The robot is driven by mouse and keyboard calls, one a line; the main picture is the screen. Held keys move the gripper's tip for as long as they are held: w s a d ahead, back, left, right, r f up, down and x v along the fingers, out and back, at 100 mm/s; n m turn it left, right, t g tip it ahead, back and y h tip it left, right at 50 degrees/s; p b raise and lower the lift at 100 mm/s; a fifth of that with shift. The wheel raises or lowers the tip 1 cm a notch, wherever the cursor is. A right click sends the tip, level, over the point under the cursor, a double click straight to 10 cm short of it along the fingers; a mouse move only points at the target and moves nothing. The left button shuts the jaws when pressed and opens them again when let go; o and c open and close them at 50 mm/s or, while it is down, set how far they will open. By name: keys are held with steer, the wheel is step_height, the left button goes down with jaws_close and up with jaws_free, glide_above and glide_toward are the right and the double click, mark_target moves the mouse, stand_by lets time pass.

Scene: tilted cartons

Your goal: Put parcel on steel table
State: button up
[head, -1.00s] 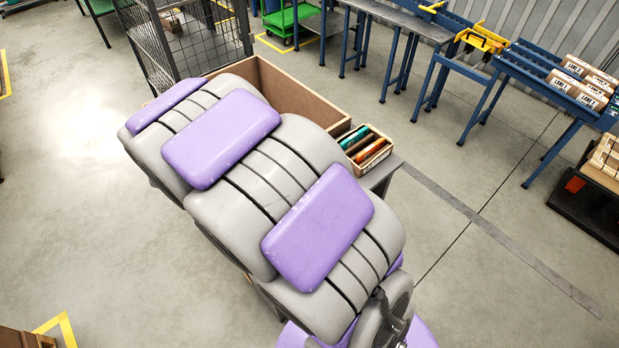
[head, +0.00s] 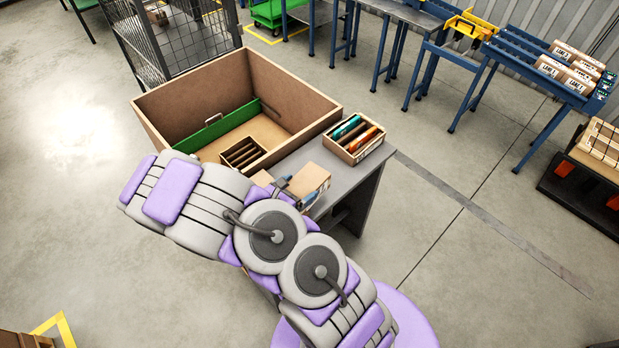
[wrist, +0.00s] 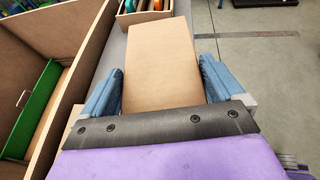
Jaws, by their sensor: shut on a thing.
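The parcel, a plain tan carton (head: 308,181), is at the near part of a grey-topped table (head: 335,182) in the head view. In the wrist view the parcel (wrist: 160,60) fills the space between the two blue fingers. My gripper (wrist: 160,78) is shut on the parcel, one finger on each side; it also shows in the head view (head: 284,186), partly hidden by my arm. I cannot tell whether the parcel touches the tabletop. A smaller tan piece (head: 262,178) shows left of the gripper. Which table is the steel one is unclear; another grey-topped table (head: 405,12) stands at the back.
A large open brown box (head: 195,93) with a green divider (head: 215,127) and a small compartmented insert (head: 243,152) stands left of the table. A small crate of coloured items (head: 354,138) sits on the table's far end.

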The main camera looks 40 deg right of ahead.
steer(key=s+d+f+m+g, duration=0.1)
steer(key=s+d+f+g, duration=0.1)
steer(key=s, duration=0.3)
steer(key=shift+m, duration=0.3)
steer(key=shift+w+d+f+b, duration=0.35)
steer(key=shift+w+d+f, duration=0.7)
steer(key=shift+w, duration=1.3)
steer(key=shift+w+d+f+b, duration=0.3)
steer(key=shift+w+d+f, duration=0.2)
steer(key=shift+w+d, duration=1.5)
steer(key=shift+w+d+f+b, duration=0.35)
steer(key=shift+w+d+f, duration=0.5)
steer(key=shift+w, duration=1.9)
steer(key=shift+r, duration=0.1)
steer(key=o, duration=1.1)
